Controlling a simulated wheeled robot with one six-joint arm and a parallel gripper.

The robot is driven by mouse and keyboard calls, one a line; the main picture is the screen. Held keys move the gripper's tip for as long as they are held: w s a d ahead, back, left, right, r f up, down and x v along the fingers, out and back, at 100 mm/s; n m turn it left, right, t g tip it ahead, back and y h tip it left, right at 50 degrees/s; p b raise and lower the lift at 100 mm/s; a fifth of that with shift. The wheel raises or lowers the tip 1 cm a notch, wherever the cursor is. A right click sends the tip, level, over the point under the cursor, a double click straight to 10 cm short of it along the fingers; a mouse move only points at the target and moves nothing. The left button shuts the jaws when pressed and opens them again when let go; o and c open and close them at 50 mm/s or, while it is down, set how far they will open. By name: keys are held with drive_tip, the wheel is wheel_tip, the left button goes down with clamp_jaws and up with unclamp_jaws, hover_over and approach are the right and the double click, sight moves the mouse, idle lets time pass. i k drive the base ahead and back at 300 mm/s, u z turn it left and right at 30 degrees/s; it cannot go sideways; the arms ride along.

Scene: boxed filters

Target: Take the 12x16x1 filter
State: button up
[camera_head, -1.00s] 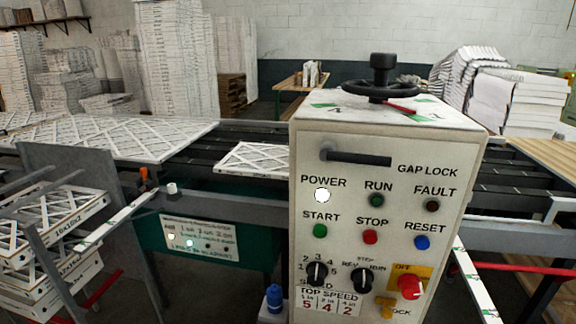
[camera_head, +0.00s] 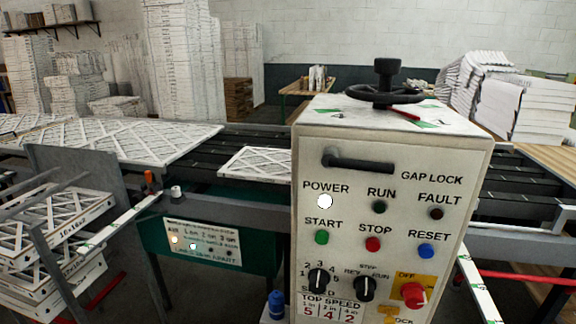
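No label reading 12x16x1 can be made out, so I cannot tell which filter it is. A small white lattice-faced filter (camera_head: 256,162) lies flat on the dark conveyor, its right end hidden behind the control box. Larger lattice filters (camera_head: 130,138) lie flat on the left part of the line. Several thicker filters (camera_head: 60,228) are stacked in a grey rack at the lower left; their edge print is too blurred to read surely. My gripper is not in view.
A control box (camera_head: 392,150) with buttons and a black handwheel (camera_head: 386,93) stands close in front. A green panel (camera_head: 205,236), a blue bottle (camera_head: 276,304) and a grey rail are beside it. White stacks (camera_head: 200,60) line the back wall.

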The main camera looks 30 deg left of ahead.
sight(251, 163)
drive_tip(key=z, duration=2.95)
drive_tip(key=k, duration=2.85)
drive_tip(key=u, duration=2.35)
drive_tip(key=i, duration=1)
